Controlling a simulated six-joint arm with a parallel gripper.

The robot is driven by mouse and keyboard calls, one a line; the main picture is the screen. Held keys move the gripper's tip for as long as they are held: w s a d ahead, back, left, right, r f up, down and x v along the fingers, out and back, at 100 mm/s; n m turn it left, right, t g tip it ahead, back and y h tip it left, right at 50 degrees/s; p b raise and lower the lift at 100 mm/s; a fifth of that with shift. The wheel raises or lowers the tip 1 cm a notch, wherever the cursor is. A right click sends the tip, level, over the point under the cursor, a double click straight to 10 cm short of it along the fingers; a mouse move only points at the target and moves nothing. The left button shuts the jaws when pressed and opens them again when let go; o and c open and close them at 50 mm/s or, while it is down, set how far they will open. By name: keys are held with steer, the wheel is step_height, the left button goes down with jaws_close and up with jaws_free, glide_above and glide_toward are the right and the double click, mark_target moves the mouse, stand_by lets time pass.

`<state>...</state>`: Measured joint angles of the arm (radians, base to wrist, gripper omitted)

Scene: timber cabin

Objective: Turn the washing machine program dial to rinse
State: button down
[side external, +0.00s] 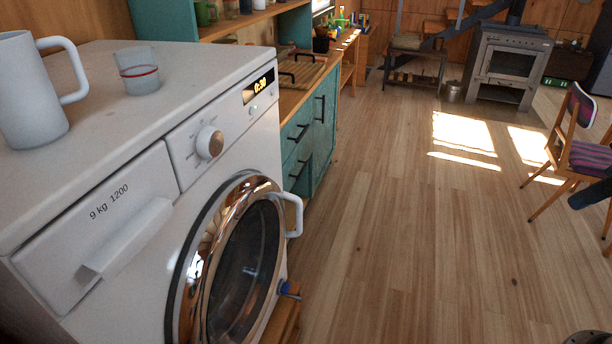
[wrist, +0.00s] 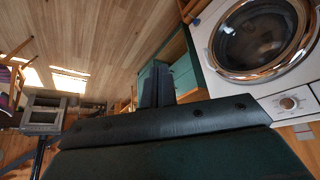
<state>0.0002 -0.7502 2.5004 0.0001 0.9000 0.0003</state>
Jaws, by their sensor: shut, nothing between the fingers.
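The white washing machine (side external: 95,170) stands at the left of the side external view, and part of it shows at the right of the wrist view (wrist: 310,86). Its program dial (side external: 209,143) is a round knob with a brownish face, on the front panel below a lit display (side external: 258,87) reading 0:30. The dial also shows at the right in the wrist view (wrist: 288,103). The marks around it are too small to read. My gripper (wrist: 157,72) shows in the wrist view with its dark fingers together, empty and apart from the dial.
The round chrome-rimmed door (side external: 235,265) is shut, its white handle (side external: 291,212) sticking out. A white mug (side external: 30,95) and a glass (side external: 138,72) stand on top. Teal cabinets (side external: 310,135) adjoin the machine. Wooden floor (side external: 420,240) lies open; a chair (side external: 575,145) stands right.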

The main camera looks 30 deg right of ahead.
stand_by(0.4)
steer(key=c, duration=1.5)
jaws_free()
steer(key=shift+w, duration=0.1)
steer(key=o, duration=0.3)
steer(key=shift+w+a, duration=0.2)
steer(key=shift+w, duration=0.1)
steer(key=o, duration=0.5)
steer(key=w+a+n, duration=0.1)
steer(key=w, duration=0.1)
steer(key=w+a+n+y, duration=0.1)
steer(key=w+n, duration=0.1)
steer(key=shift+a+t, duration=0.4)
steer(key=w+a+n+t+y, duration=0.1)
steer(key=w+a+n+y, duration=0.2)
steer(key=w+a, duration=0.3)
steer(key=w+a+n+t+y, duration=0.2)
steer(key=w+a+y, duration=0.3)
steer(key=a, duration=0.5)
steer(key=w+a+n+t+y, duration=0.2)
steer(key=w+a+n+y, duration=0.2)
steer(key=w+a, duration=0.4)
steer(key=shift+w+a+f+y, duration=0.15)
steer(key=shift+w+f+y, duration=0.25)
steer(key=shift+w, duration=0.35)
steer(key=shift+w+a, duration=0.1)
